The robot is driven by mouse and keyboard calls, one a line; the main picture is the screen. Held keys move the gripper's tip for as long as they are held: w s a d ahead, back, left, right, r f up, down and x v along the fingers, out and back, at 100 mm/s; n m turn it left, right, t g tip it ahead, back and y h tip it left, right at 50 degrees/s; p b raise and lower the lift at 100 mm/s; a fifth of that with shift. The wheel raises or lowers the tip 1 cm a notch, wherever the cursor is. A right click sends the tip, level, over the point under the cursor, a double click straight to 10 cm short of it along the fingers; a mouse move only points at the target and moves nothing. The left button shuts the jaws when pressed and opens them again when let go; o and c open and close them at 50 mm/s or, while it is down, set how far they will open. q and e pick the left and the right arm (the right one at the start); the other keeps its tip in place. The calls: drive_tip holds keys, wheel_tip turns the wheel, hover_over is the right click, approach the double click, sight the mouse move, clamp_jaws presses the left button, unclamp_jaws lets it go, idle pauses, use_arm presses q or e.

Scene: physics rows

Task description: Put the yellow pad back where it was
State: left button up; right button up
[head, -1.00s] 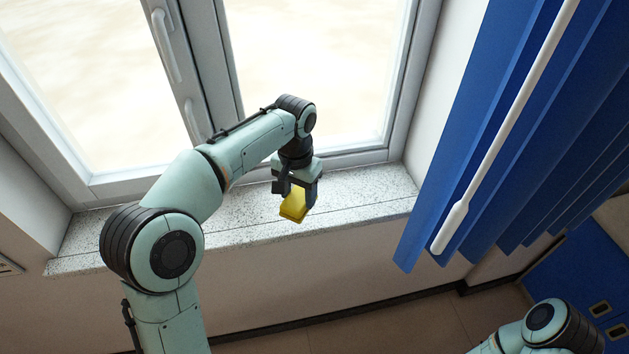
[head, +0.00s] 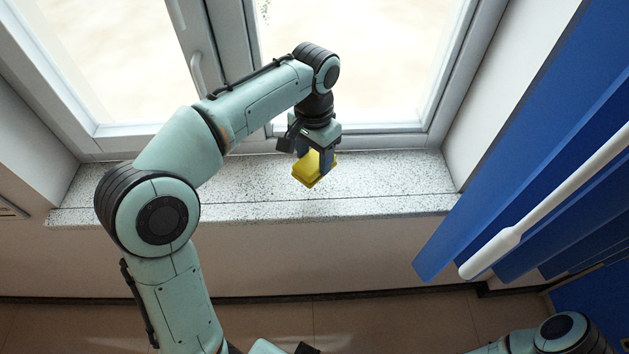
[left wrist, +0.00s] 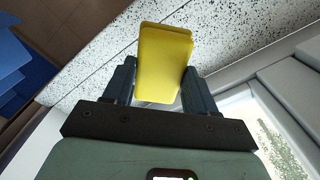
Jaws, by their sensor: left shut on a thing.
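The yellow pad (head: 309,172) is a small yellow block, and it also shows in the left wrist view (left wrist: 163,62). My left gripper (head: 315,162) is shut on it, with one finger on each side of the pad. In the head view the pad appears over the speckled stone window sill (head: 250,207). I cannot tell whether the pad touches the sill or hangs above it. Part of the pad is hidden by the fingers. My right arm shows at the lower right, but its gripper is not clearly visible.
The window frame (head: 385,142) stands behind the sill. Blue blinds (head: 470,235) with a white wand (head: 500,243) hang at the right. The sill is bare to the left and right of the gripper. The floor (head: 390,320) lies below.

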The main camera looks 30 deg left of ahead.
sight(314, 159)
use_arm(q)
wheel_tip(314, 159, down, 3)
drive_tip(key=shift+w+f, duration=0.1)
drive_tip(key=shift+f+b, duration=0.6)
drive_tip(key=shift+f, duration=1.7)
use_arm(e)
drive_tip(key=shift+s+f, duration=0.25)
drive_tip(key=shift+f, duration=0.2)
drive_tip(key=shift+s+f, duration=0.2)
drive_tip(key=shift+f, duration=0.25)
use_arm(q)
drive_tip(key=shift+f, duration=0.25)
drive_tip(key=o, duration=1)
drive_tip(key=shift+r, duration=0.1)
wheel_tip(314, 159, up, 12)
drive_tip(key=p, duration=0.2)
drive_tip(key=shift+r+p, duration=0.2)
drive_tip(key=shift+p, duration=0.1)
use_arm(e)
drive_tip(key=w+r, duration=0.2)
drive_tip(key=r, duration=0.1)
drive_tip(key=shift+w+r, duration=0.15)
